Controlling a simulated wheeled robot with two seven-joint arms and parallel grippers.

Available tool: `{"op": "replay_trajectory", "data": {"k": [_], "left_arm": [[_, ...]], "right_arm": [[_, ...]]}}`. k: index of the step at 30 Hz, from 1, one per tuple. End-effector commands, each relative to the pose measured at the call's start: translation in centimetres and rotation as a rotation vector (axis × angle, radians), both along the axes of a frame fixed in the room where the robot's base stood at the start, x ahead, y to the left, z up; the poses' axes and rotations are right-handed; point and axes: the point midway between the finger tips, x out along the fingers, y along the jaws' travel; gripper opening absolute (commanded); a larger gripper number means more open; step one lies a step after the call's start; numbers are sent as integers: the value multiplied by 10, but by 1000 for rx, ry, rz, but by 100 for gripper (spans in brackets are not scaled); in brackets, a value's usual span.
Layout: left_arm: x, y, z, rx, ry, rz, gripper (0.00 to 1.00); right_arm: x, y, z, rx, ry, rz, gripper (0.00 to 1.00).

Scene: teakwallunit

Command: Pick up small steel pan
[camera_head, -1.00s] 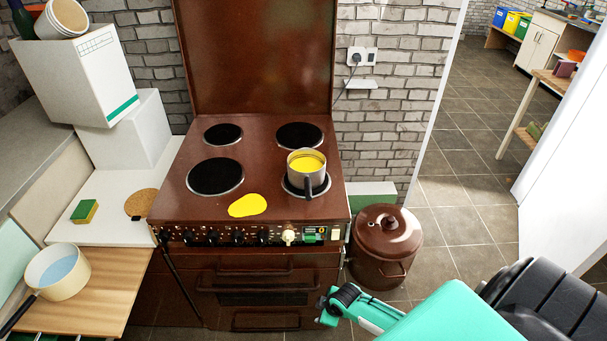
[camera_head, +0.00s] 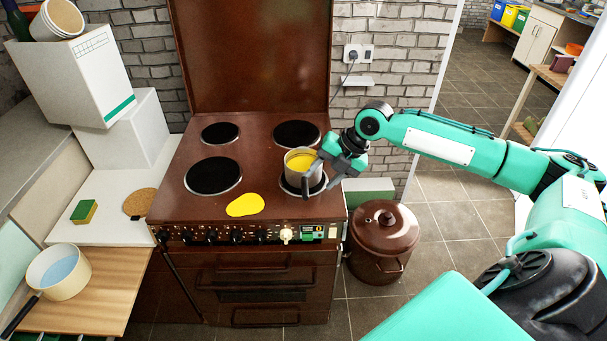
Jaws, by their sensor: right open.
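The small steel pan (camera_head: 294,179) stands upright on the front right hotplate of the brown stove (camera_head: 265,135). It holds something yellow, and its dark handle points toward the front of the stove. My right gripper (camera_head: 325,172) is open at the pan's right side, close to its rim and handle. I cannot tell whether the fingers touch the pan, and they partly cover its right side. My left gripper is not in view.
A yellow puddle (camera_head: 245,205) lies on the stove front. The raised brown lid (camera_head: 250,55) stands behind. A brown lidded pot (camera_head: 384,242) is on the floor at right. A cream pan (camera_head: 68,283) with blue contents sits on the wooden board (camera_head: 105,285) at left.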

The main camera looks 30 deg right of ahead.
Motion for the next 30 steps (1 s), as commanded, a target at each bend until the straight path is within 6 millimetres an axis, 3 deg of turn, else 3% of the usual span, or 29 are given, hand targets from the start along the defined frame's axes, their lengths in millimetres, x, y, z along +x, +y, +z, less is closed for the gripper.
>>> {"op": "replay_trajectory", "data": {"k": [3, 6, 16, 23, 30], "left_arm": [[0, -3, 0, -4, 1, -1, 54], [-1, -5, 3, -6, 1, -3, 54], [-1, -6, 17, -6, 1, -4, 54], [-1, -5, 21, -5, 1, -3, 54], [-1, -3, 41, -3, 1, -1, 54]], "right_arm": [[5, -15, 16, -7, -31, 18, 46], [9, -15, 14, -5, -40, 26, 46], [32, 9, -37, -4, -40, 25, 46], [38, 15, -53, -6, -40, 25, 46], [50, 22, -81, -4, -38, 24, 46]]}}
